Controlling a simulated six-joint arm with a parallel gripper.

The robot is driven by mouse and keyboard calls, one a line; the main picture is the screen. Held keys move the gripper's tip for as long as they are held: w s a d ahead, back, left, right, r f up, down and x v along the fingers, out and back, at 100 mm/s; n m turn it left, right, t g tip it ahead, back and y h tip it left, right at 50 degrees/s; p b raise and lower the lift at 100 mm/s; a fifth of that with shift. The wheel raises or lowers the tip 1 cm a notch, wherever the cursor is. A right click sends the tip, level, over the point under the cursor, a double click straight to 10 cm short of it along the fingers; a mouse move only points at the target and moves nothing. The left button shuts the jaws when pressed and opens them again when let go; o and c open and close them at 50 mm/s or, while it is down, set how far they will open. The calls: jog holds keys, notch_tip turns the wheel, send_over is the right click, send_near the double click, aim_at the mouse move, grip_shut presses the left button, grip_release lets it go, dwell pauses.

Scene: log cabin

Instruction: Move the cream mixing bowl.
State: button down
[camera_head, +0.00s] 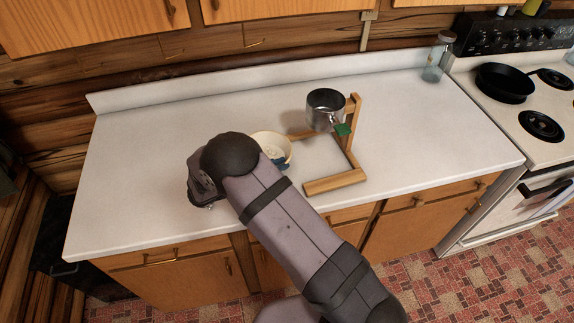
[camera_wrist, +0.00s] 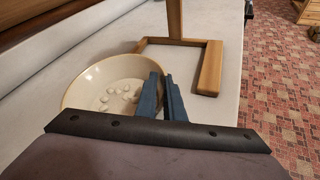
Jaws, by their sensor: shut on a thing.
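The cream mixing bowl (camera_head: 268,146) is on the white counter in the head view, partly hidden behind my arm. In the wrist view the bowl (camera_wrist: 92,82) shows its tan rim and several small pale pieces inside. My gripper (camera_wrist: 162,84) has blue fingers closed on the bowl's near right rim, one finger inside and one outside. In the head view my gripper (camera_head: 278,163) is mostly hidden by my arm. I cannot tell whether the bowl touches the counter.
A wooden stand (camera_head: 352,160) holding a metal pot (camera_head: 325,108) is just right of the bowl; its base (camera_wrist: 208,70) also shows in the wrist view. A glass jar (camera_head: 437,60) and a stove with a black pan (camera_head: 504,82) are farther right. The counter's left side (camera_head: 130,160) is clear.

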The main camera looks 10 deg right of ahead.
jog(key=shift+a+f, duration=0.3)
jog(key=shift+a, duration=0.35)
jog(key=c, duration=1.9)
grip_release()
jog(key=shift+o, duration=0.5)
jog(key=shift+w, duration=0.1)
jog(key=shift+r, duration=0.15)
jog(key=b+v, duration=0.3)
jog(key=v, duration=0.3)
jog(key=shift+a, duration=0.15)
jog(key=shift+s+a+r, duration=0.2)
jog(key=shift+s+a, duration=0.15)
jog(key=shift+a, duration=0.05)
